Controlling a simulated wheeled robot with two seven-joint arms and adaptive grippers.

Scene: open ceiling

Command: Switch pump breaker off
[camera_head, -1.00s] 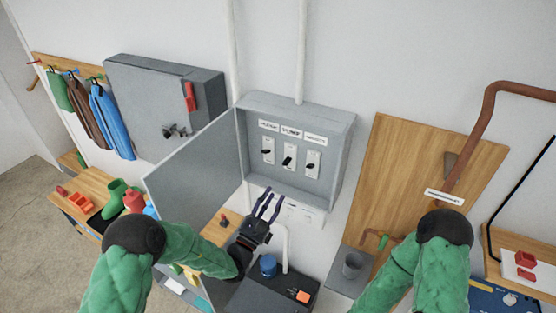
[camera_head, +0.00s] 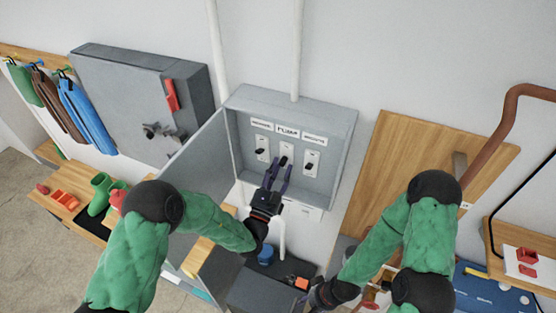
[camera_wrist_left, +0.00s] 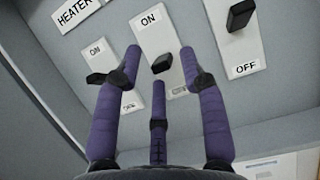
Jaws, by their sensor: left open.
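The grey breaker box (camera_head: 345,125) is open on the wall, with three black-lever switches in a row. The middle switch (camera_head: 284,161) sits under a label that seems to read PUMP. In the left wrist view its black lever (camera_wrist_left: 161,63) lies below an ON mark; its lower label is partly hidden by a finger. My left gripper (camera_head: 278,171) is open, just in front of this switch. Its purple fingers (camera_wrist_left: 160,62) stand on both sides of the lever; contact is unclear. My right gripper (camera_head: 318,297) is low at the bottom, its fingers unclear.
The heater switch (camera_wrist_left: 97,78) is left of the middle one, and another switch (camera_wrist_left: 241,15) with OFF below it is right. The box door (camera_head: 200,155) hangs open at left. A grey cabinet with a red handle (camera_head: 172,95) and a wooden panel (camera_head: 398,150) flank the box.

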